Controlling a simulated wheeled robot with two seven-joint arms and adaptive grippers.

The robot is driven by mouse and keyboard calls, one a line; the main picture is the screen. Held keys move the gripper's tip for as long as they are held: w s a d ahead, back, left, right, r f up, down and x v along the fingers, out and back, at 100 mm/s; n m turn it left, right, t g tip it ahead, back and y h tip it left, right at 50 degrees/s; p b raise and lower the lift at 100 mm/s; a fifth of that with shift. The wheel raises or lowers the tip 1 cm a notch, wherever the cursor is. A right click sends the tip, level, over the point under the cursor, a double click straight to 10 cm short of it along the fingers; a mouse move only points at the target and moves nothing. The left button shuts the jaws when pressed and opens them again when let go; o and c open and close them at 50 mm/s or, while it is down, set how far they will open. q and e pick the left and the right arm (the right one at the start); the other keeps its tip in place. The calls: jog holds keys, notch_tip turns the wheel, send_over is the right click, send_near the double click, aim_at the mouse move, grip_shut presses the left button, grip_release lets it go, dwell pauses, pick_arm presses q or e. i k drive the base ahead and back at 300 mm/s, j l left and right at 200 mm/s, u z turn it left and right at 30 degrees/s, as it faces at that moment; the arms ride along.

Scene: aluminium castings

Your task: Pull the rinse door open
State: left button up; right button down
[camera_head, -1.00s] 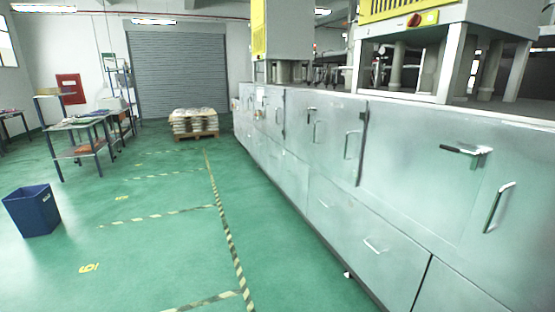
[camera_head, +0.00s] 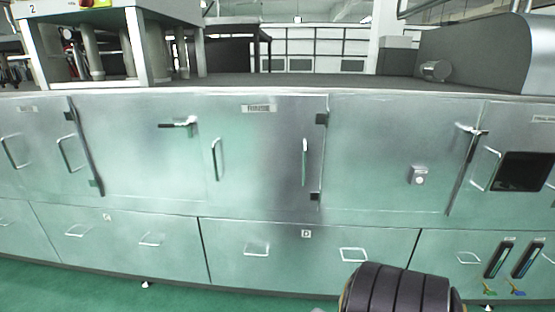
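A long brushed-metal cabinet line fills the now view, and its doors look closed. A middle door (camera_head: 260,150) carries a small label (camera_head: 258,108) too small to read. A vertical bar handle (camera_head: 216,160) is near its left side and another bar handle (camera_head: 305,162) is near its right side, beside dark hinges (camera_head: 321,118). I cannot tell which door is the rinse door. A black ribbed part, probably of my arm, rises at the bottom right in front of the lower drawers. Neither gripper shows.
A lever latch (camera_head: 182,125) is on the panel to the left, and a small lock box (camera_head: 419,175) is on the panel to the right. Drawers with loop handles (camera_head: 256,249) run below. A dark window (camera_head: 524,171) is at far right. Green floor (camera_head: 60,285) shows at the bottom left.

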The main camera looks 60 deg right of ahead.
aim_at(259, 151)
jog(key=z, duration=1.7)
